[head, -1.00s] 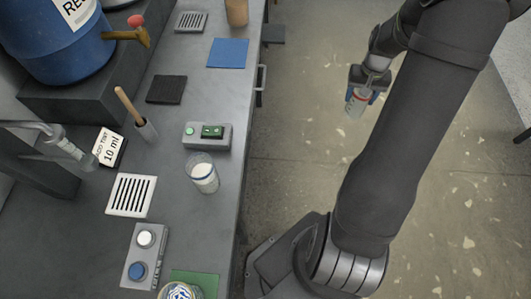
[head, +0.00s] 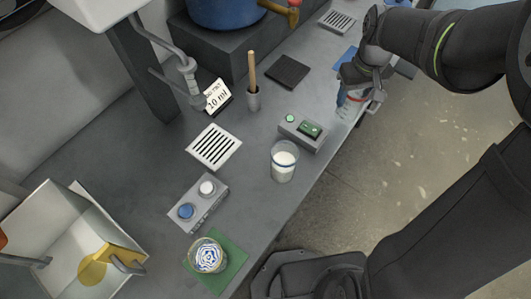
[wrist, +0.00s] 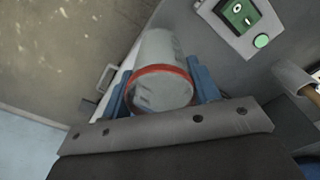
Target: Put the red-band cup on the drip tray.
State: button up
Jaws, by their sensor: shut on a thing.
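The red-band cup (wrist: 160,75) is clear and greyish with a red ring, and sits between the blue fingers of my gripper (wrist: 160,88) in the wrist view. In the head view my gripper (head: 356,92) is shut on the cup (head: 346,110) near the bench's right edge, beside the green-switch box. The cup looks tilted in the wrist view; its contents are unclear. A white slotted tray (head: 196,151) lies mid-bench near a grey spout and a 10 ml sign. A smaller grey slotted grate (head: 340,20) lies at the far end. Both are bare.
A glass of white liquid (head: 284,170) stands between the switch box (head: 290,130) and the bench edge. A two-button box (head: 187,222), a patterned glass (head: 209,256) on a green mat, a stick in a holder (head: 253,99) and a black mat (head: 287,71) occupy the bench.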

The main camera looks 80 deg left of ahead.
jog(key=s+d+r+n, duration=0.2)
jog(key=s+n, duration=0.1)
jog(key=s, duration=0.6)
jog(key=s+d+r+n, duration=0.2)
jog(key=s+d, duration=0.1)
jog(key=s, duration=0.6)
jog(key=s+d+r+n, duration=0.2)
jog(key=s+n, duration=0.1)
jog(key=s, duration=0.6)
jog(key=f, duration=0.9)
jog(key=shift+w+a+f, duration=0.1)
jog(key=shift+w+f, duration=0.05)
jog(key=shift+w, duration=0.1)
jog(key=shift+f, duration=0.1)
jog(key=o, duration=1)
